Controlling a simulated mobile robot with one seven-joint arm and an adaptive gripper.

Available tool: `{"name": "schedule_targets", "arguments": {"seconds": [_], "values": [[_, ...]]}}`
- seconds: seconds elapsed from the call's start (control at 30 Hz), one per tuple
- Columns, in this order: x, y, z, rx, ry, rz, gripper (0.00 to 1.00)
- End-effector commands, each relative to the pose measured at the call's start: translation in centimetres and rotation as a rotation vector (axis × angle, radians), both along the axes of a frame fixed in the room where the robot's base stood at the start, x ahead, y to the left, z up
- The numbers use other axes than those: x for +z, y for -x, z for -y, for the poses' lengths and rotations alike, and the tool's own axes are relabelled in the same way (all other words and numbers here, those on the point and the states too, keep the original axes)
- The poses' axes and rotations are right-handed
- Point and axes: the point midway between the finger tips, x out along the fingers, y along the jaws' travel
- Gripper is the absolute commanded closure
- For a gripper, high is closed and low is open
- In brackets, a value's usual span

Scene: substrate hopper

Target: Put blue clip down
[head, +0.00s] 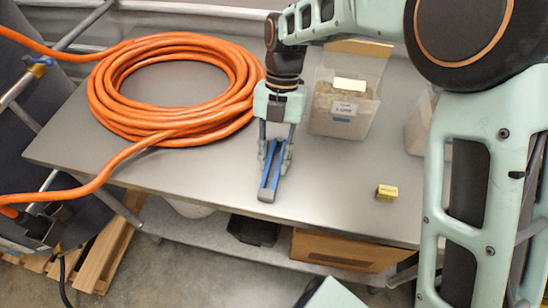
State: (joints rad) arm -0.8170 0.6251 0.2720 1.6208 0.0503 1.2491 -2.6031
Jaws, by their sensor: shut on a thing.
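The blue clip (271,174) is a slim blue piece with long arms and a grey end block. It is in the head view, over the front middle part of the grey metal table (330,200). My gripper (275,160) points down from above and is shut on the clip, with a finger on each side of it. The clip's grey end hangs toward the table's front edge. I cannot tell from this view whether the clip touches the tabletop.
A coiled orange hose (170,85) fills the table's back left. A clear labelled container (345,115) stands right of my gripper. A small yellow block (386,192) lies near the front right. The tabletop between clip and block is clear. A dark bin (253,231) sits below.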

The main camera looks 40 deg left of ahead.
Motion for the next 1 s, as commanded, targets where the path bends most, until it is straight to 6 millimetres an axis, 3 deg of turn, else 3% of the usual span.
{"name": "schedule_targets", "arguments": {"seconds": [0.13,0.17,0.3,0.7,1.0], "values": [[-0.5,0.0,0.0,0.000,0.000,-0.001,0.99],[-0.3,0.0,0.0,0.000,0.000,0.000,0.73],[-0.3,0.0,0.0,0.000,0.000,0.000,0.59],[0.6,-0.3,-0.2,-0.001,-0.003,0.001,0.59],[6.4,-2.4,-1.3,-0.002,-0.005,0.002,0.59]]}}
